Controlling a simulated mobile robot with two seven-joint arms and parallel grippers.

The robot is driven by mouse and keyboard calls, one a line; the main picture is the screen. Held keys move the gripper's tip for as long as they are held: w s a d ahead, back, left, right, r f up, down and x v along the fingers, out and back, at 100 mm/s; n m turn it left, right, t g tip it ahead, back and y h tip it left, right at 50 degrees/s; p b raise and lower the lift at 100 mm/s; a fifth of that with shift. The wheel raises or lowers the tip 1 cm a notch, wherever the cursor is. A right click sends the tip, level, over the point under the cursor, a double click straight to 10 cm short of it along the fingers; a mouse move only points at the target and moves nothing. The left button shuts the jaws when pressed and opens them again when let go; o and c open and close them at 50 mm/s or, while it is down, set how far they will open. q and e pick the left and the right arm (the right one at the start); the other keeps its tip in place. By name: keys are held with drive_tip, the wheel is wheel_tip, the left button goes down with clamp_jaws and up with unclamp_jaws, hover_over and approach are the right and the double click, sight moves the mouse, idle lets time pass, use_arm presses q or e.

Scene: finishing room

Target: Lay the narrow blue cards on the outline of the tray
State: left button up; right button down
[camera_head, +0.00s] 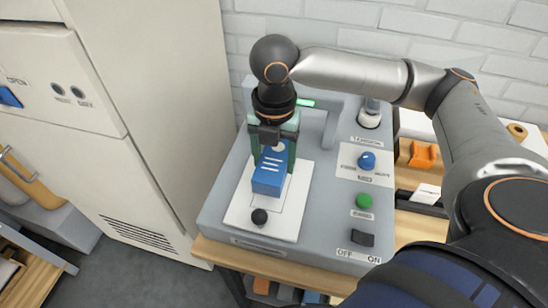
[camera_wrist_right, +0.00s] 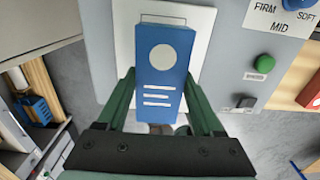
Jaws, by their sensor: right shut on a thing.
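The narrow blue cards (camera_head: 266,184) form one blue block with a white circle and white bars on its face. My right gripper (camera_head: 273,150) has its green fingers shut on the block's two sides. In the right wrist view the blue cards (camera_wrist_right: 166,62) sit between the fingers (camera_wrist_right: 160,90). The white tray (camera_head: 293,208) lies on the grey machine beneath them. A thin outline (camera_wrist_right: 164,17) shows just past the far end of the cards; the rest is hidden. I cannot tell whether the cards touch the tray. My left gripper is not in view.
A black knob (camera_head: 260,216) stands at the tray's front edge. The grey machine (camera_head: 225,205) carries a blue dial (camera_head: 366,161), a green button (camera_head: 364,201) and a black switch (camera_head: 362,239). A tall cream cabinet (camera_head: 165,110) stands close on the left.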

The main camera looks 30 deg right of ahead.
drive_tip(key=shift+f+b, duration=1.55)
drive_tip(key=shift+b, duration=0.2)
drive_tip(key=shift+f, duration=0.7)
unclamp_jaws()
drive_tip(key=shift+r+p, duration=0.15)
drive_tip(key=shift+p, duration=0.25)
drive_tip(key=shift+r+p, duration=0.95)
drive_tip(key=shift+p, duration=0.4)
